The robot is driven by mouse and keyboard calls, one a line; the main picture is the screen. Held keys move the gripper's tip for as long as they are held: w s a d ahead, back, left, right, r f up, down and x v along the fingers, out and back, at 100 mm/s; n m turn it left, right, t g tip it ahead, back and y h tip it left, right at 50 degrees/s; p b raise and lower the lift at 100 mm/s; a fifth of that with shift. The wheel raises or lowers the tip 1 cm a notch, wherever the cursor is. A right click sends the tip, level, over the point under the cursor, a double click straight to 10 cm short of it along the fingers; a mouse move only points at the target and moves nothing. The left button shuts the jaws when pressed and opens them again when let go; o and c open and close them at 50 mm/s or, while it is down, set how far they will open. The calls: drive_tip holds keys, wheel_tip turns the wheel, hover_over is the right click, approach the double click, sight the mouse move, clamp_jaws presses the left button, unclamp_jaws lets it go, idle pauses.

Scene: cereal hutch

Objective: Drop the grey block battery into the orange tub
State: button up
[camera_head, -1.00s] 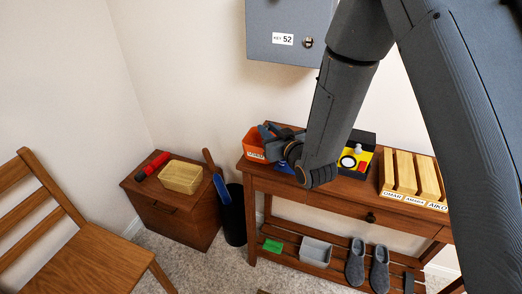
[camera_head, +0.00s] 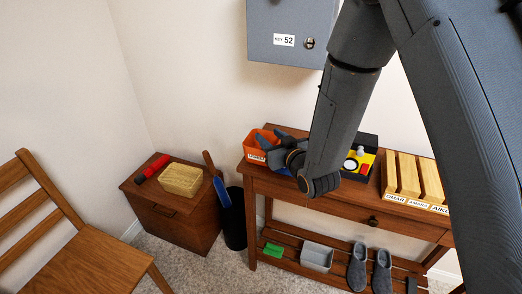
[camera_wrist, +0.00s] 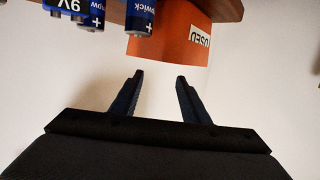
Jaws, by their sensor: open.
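The orange tub (camera_head: 249,146) stands at the left end of the wooden table. In the wrist view the tub (camera_wrist: 165,38) appears upside down, with a "USED" label on its side. My gripper (camera_head: 262,141) is at the tub in the head view and hides part of it. In the wrist view my gripper (camera_wrist: 159,78) is open, with nothing between its fingers and pale wall behind. A blue battery marked 9V (camera_wrist: 66,5) shows beside the tub. I cannot make out a grey block battery, and the tub's inside is hidden.
Blue round batteries (camera_wrist: 139,18) stand close beside the tub. A yellow and black box (camera_head: 358,158) and a wooden name-slot rack (camera_head: 414,179) are further right on the table (camera_head: 340,198). A grey key cabinet (camera_head: 288,40) hangs above.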

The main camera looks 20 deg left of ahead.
drive_tip(key=b+v, duration=0.1)
drive_tip(key=v, duration=0.6)
